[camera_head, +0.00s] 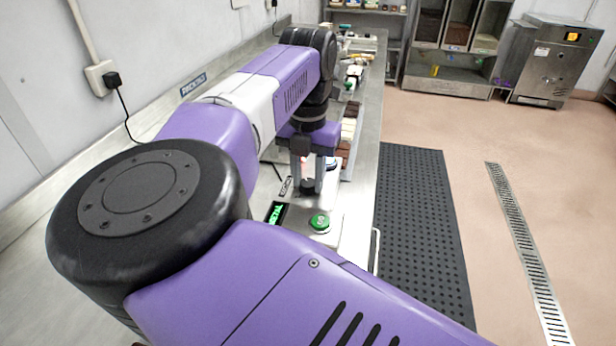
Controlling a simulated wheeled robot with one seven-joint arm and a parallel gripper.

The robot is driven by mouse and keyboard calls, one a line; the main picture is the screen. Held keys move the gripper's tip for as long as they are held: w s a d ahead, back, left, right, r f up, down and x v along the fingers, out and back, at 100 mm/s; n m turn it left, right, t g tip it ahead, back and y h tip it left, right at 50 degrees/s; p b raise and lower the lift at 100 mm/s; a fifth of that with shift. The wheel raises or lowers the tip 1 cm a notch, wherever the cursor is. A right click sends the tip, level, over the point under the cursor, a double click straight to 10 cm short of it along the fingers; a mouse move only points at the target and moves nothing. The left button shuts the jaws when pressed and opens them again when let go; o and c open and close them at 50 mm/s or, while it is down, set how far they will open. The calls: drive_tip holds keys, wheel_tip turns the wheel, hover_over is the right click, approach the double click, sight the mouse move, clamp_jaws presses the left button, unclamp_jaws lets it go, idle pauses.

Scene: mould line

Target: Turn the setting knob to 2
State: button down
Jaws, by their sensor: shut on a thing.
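My gripper (308,176) points straight down over the bench machine (328,232), beyond its green button (320,222). Its two grey fingers are shut on a small dark knob (308,186) on the machine's top. The knob's markings are too small and too covered by the fingers to read. A small display with green characters (277,213) sits to the left of the green button; its text is not clearly legible.
The metal bench runs along the left wall, with moulds and brown and white blocks (348,130) farther back. A black mat (415,200) and a floor drain (525,250) lie to the right. Shelving bins (450,68) and a steel cabinet (552,62) stand at the back.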

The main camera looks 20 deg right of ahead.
sight(308, 183)
drive_tip(key=n, duration=0.5)
drive_tip(key=shift+b, duration=0.3)
drive_tip(key=n, duration=0.5)
drive_tip(key=shift+b, duration=0.3)
drive_tip(key=shift+r, duration=0.1)
drive_tip(key=c, duration=1)
unclamp_jaws()
drive_tip(key=shift+r, duration=3.85)
